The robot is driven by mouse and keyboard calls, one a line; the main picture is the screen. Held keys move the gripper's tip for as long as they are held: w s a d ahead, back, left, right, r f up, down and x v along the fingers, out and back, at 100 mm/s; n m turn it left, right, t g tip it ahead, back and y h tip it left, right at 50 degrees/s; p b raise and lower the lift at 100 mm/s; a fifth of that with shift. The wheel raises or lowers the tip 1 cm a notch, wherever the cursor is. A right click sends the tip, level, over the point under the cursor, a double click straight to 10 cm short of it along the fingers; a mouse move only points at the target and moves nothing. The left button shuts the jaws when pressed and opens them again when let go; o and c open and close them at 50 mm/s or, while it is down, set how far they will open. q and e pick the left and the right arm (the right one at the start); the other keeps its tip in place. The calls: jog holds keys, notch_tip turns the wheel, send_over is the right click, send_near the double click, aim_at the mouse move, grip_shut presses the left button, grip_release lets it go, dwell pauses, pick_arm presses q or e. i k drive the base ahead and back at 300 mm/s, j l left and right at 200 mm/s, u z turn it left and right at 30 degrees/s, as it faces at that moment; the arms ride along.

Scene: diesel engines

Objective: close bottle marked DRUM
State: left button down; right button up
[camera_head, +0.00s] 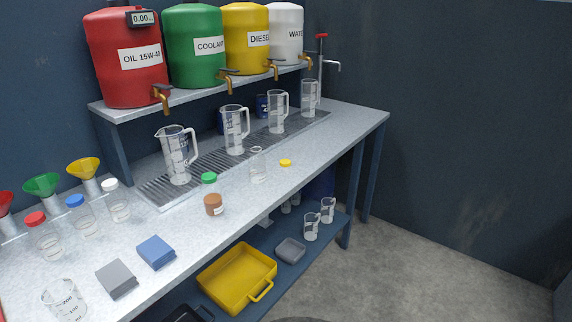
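No label reading DRUM is legible in the head view. A clear bottle or beaker (257,166) with no visible cap stands on the counter in front of the drip grate. A small yellow cap (285,163) shows to its right; I cannot tell whether it lies loose or sits on something clear. A brown jar (213,205) with a small pale label stands to the left, and a green cap (209,178) shows just behind it. Clear bottles with red (35,219), blue (75,201) and white (110,185) caps stand further left. Neither of my grippers is in view.
Red (125,75), green, yellow and white drums with taps stand on the raised shelf. Several clear jugs stand on the grate (206,163). Blue (156,252) and grey (117,279) blocks lie near the front edge. A yellow tray (237,281) sits below.

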aim_at(256, 160)
jog(key=i+l+u, duration=0.1)
jog(key=i+l, duration=0.2)
jog(key=i+l+u, duration=0.1)
jog(key=i+l, duration=0.15)
jog(key=i+l+u, duration=0.1)
jog(key=i+l, duration=0.15)
jog(key=l, duration=0.2)
jog(key=i+l+u, duration=0.1)
jog(key=i+l, duration=0.15)
jog(key=i+l+u, duration=0.1)
jog(key=i+l, duration=0.15)
jog(key=l, duration=0.25)
jog(key=i+l+u, duration=0.1)
jog(key=l, duration=0.3)
jog(key=i, duration=0.1)
